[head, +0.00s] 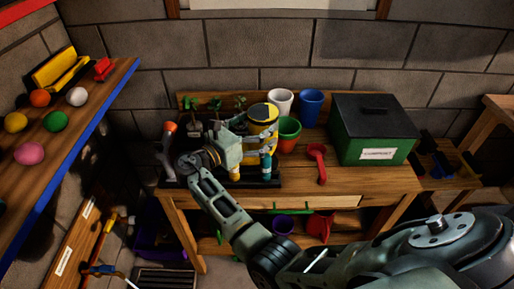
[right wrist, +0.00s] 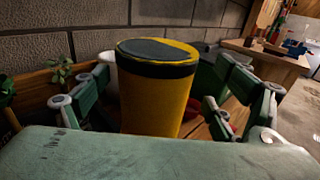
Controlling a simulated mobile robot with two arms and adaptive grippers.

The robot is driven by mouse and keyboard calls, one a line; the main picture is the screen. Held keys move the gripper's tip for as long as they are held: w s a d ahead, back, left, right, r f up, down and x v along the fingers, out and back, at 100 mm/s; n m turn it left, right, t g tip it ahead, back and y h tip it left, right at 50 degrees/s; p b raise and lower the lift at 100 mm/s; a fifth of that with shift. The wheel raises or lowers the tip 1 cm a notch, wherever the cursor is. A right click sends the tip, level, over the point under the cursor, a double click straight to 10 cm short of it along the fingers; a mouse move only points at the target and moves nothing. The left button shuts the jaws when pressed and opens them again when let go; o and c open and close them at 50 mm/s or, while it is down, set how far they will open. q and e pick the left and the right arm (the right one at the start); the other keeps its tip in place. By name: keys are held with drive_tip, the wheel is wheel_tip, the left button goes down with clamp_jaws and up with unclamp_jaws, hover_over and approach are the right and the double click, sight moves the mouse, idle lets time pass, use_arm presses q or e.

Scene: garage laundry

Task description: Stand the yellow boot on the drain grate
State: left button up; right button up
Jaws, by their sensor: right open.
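The yellow boot (head: 263,114) stands upright on the wooden workbench (head: 345,190), showing as a yellow shaft with a black band and a dark top. In the right wrist view the boot (right wrist: 158,98) fills the middle; its foot is hidden. My right gripper (head: 268,143) is open at the boot, with one finger to each side of the shaft in the wrist view. I cannot tell whether the fingers touch it. A dark slatted grate (head: 165,279), apparently the drain grate, lies on the floor at the bottom left. My left gripper is not in view.
White (head: 281,101), blue (head: 311,106) and green (head: 289,134) pots stand right of the boot. A red scoop (head: 318,162) and green compost bin (head: 374,136) are farther right. Seedlings (head: 215,105) stand to the left. A blue-edged shelf (head: 84,124) holds several balls at left.

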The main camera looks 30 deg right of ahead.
sight(268, 115)
drive_tip(key=shift+w+d+r+p, duration=0.3)
drive_tip(key=shift+d+r+p, duration=0.1)
drive_tip(key=shift+d+r, duration=0.1)
drive_tip(key=x, duration=0.2)
drive_tip(key=p+x, duration=0.1)
drive_tip(key=x, duration=0.1)
drive_tip(key=shift+w+f, duration=0.15)
drive_tip(key=shift+f, duration=0.2)
drive_tip(key=shift+d, duration=0.15)
drive_tip(key=shift+c, duration=0.5)
drive_tip(key=c, duration=1.1)
clamp_jaws()
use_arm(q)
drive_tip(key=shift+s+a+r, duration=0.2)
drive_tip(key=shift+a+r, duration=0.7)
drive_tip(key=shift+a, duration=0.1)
use_arm(e)
drive_tip(key=shift+r, duration=0.1)
